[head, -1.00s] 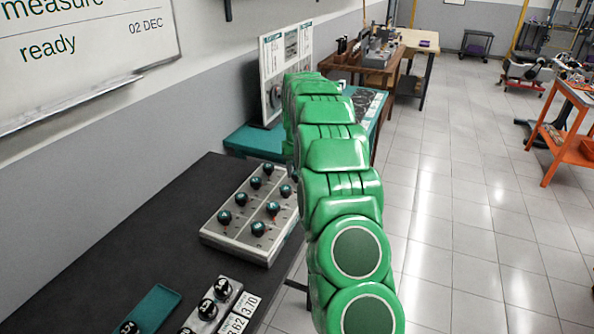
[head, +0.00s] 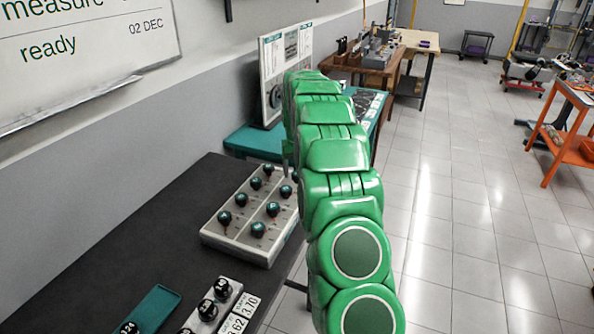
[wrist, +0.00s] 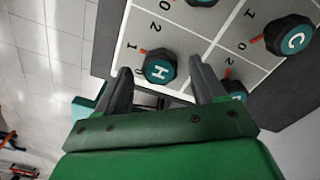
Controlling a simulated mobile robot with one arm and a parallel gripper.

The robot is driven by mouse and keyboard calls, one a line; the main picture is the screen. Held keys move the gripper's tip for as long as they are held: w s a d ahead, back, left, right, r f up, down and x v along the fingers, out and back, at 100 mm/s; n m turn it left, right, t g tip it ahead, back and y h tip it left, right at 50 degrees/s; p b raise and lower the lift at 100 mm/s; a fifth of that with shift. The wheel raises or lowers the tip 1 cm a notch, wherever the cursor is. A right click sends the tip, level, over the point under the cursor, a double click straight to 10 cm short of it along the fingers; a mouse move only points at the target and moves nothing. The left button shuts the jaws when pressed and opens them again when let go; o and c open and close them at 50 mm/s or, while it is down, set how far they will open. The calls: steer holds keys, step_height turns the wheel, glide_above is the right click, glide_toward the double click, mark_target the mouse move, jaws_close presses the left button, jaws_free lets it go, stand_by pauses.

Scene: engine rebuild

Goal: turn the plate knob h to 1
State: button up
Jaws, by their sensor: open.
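Plate knob H (wrist: 160,69) is a dark round knob with a teal top and a white H in the wrist view. Its red pointer is at the upper left of the knob, by the printed 1. My gripper (wrist: 159,66) is open, one dark finger on each side of knob H. I cannot tell whether either finger touches it. The light grey knob plate (head: 243,238) lies on the dark bench in the head view, with several knobs. My green arm hides the gripper in that view.
Knob C (wrist: 295,37) is to the right in the wrist view. Another knob (wrist: 237,88) sits partly behind the right finger. The dark bench (head: 130,240) is bare left of the plate; a teal tray (head: 152,308) lies nearer. Tiled floor is open to the right.

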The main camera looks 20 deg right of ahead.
mark_target(296, 174)
step_height(296, 174, up, 7)
steer(key=shift+f, duration=0.15)
steer(key=shift+r, duration=0.3)
stand_by(0.3)
steer(key=shift+s+a+r, duration=0.2)
steer(key=s+a+r, duration=0.3)
steer(key=s+a, duration=0.1)
steer(key=s, duration=0.4)
steer(key=s+a+r+n+g, duration=0.1)
steer(key=s+a+r, duration=0.35)
steer(key=s, duration=0.45)
steer(key=s+a+r, duration=0.2)
steer(key=s+a, duration=0.3)
steer(key=s, duration=0.3)
steer(key=s+a+f, duration=0.2)
steer(key=s, duration=1.3)
steer(key=s+a+f+n, duration=0.1)
steer(key=s+a+f, duration=0.1)
steer(key=s, duration=1.4)
steer(key=shift+a+f+g, duration=0.25)
steer(key=shift+f+g, duration=0.05)
steer(key=shift+g, duration=0.1)
